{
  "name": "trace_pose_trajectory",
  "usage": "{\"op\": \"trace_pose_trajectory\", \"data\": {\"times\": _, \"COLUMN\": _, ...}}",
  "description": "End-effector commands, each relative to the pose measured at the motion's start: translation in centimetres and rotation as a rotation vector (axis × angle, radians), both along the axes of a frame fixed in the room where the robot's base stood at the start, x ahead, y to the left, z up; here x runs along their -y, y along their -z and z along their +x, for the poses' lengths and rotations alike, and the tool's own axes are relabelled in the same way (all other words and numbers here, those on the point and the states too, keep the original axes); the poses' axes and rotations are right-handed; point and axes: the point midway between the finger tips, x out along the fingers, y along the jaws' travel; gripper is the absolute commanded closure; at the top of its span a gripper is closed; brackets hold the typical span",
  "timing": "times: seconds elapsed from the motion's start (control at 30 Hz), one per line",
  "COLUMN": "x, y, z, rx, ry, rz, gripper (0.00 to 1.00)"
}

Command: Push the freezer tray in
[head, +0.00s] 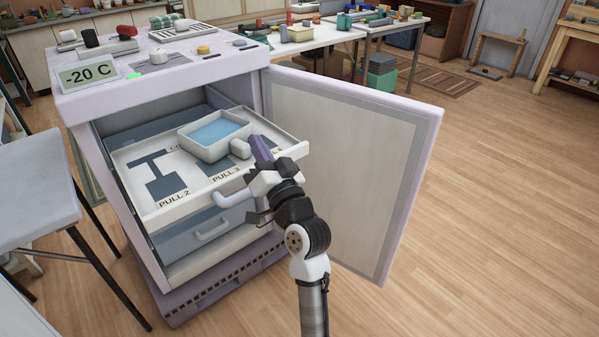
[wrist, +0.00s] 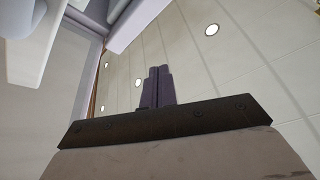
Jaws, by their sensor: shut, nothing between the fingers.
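The freezer tray (head: 208,189) is a white-rimmed drawer pulled out of the freezer cabinet (head: 170,91) in the head view. Its flat inside bears dark shapes and "PULL" lettering, and a handle (head: 236,197) sits on its front. A pale tub with a blue inside (head: 238,134) stands in it towards the back right. My gripper (head: 258,146) is near the tray's front right part, its purple fingers overlapping the rim in view; I cannot tell if they touch it. The fingers are shut together and empty, as the wrist view (wrist: 158,84) shows.
The freezer door (head: 345,160) stands wide open to the right of my arm. A lower drawer (head: 205,235) lies beneath the tray. A grey table (head: 38,190) stands at the left.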

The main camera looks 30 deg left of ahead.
Motion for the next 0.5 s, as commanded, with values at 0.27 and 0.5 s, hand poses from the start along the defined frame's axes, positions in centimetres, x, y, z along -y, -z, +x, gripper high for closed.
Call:
{"op": "trace_pose_trajectory", "data": {"times": 0.27, "x": 9.9, "y": 11.7, "z": 2.6, "rx": -0.728, "ry": -0.308, "rz": 0.025, "gripper": 1.00}}
{"op": "trace_pose_trajectory", "data": {"times": 0.5, "x": 16.4, "y": 14.3, "z": -1.1, "rx": -0.954, "ry": -0.500, "rz": 0.180, "gripper": 1.00}}
